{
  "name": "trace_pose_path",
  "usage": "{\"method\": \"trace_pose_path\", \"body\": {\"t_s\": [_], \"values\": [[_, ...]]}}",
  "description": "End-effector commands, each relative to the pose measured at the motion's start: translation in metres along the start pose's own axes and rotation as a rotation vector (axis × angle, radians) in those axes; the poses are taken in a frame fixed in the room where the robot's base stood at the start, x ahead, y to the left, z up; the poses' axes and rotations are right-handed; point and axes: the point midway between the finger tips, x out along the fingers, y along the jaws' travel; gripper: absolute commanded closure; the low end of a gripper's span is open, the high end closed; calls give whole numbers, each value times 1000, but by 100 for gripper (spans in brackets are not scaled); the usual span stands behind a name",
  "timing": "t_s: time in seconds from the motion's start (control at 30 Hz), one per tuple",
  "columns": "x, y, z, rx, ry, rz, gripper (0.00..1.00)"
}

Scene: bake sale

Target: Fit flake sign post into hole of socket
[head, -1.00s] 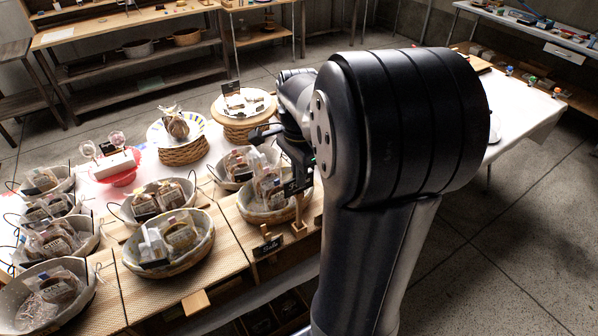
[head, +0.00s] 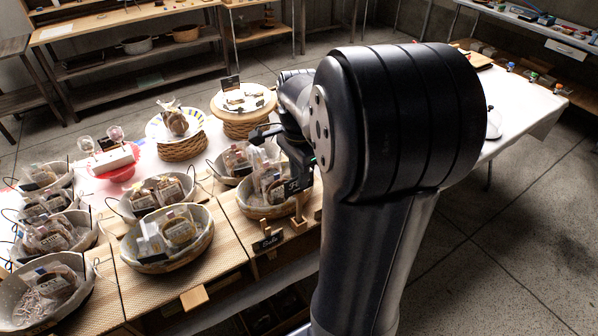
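My gripper (head: 301,174) points down at the right side of the basket table, largely hidden by my own arm. A small black sign (head: 295,186) with pale writing shows right at its fingers. The fingers are too small and dark to tell whether they close on it. A small light wooden piece (head: 298,222), which looks like the socket, stands just below the sign near the table's front edge. Its hole cannot be made out. I cannot tell whether the sign's post touches it.
A lined basket with wrapped goods (head: 262,207) is close behind and left of the sign. Another black sign (head: 268,242) stands at the table edge, just left of the wooden piece. Several more baskets (head: 165,262) fill the left. Open floor (head: 480,270) lies to the right.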

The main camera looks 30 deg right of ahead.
Motion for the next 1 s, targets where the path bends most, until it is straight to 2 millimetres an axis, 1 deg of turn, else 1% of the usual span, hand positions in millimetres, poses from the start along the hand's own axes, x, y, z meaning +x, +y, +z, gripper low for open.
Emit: {"method": "trace_pose_path", "body": {"t_s": [0.03,0.07,0.27,0.37,0.47,0.8,0.9,1.0], "values": [[0,0,0,0,0,0,73],[0,0,0,0,0,0,71],[0,0,0,0,0,0,71],[-4,0,0,0,1,-2,71],[-15,-1,0,0,2,-4,71],[-82,-1,0,0,1,-4,71],[-96,-1,0,0,1,-3,71],[-104,0,0,0,1,-2,71]]}}
